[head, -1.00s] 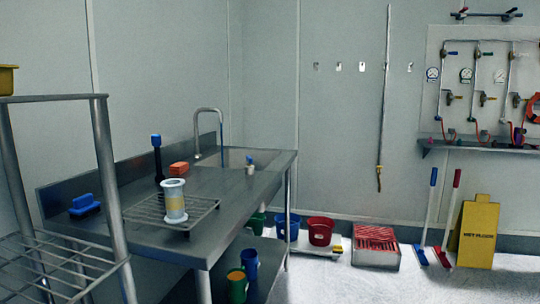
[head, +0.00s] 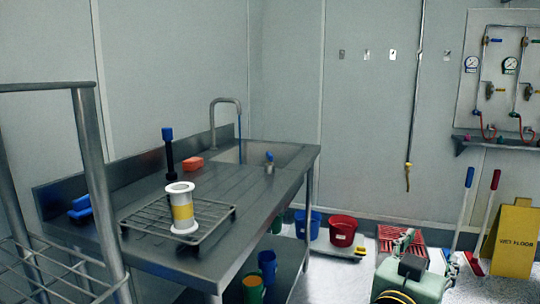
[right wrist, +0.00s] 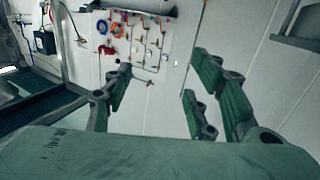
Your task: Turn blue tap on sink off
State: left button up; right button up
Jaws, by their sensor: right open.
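The steel sink (head: 240,154) is set into the far end of a metal counter. A curved metal faucet (head: 212,116) rises behind it, with a thin blue strip hanging from its spout that looks like running water. A small blue-topped tap (head: 269,157) stands at the sink's near right edge, small in the head view. My right gripper (head: 405,240) is at the lower right of the head view, over the floor and well apart from the tap. In the right wrist view its fingers (right wrist: 160,95) are spread with nothing between them. My left gripper is out of view.
The counter holds a rack (head: 140,220) with a white-and-yellow sifter (head: 181,208), a blue brush (head: 80,207), a black brush and an orange block (head: 192,163). Buckets (head: 343,230) and a yellow sign (head: 513,240) stand on the floor. A metal shelf (head: 88,150) is at left.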

jog(key=shift+s+d+r+m+h, duration=0.1)
jog(key=shift+s+r+m+h, duration=0.1)
jog(key=shift+r, duration=0.35)
jog(key=shift+s+d+r+m+h, duration=0.1)
jog(key=shift+r+m+h, duration=0.1)
jog(key=shift+r, duration=0.3)
jog(key=shift+c, duration=0.3)
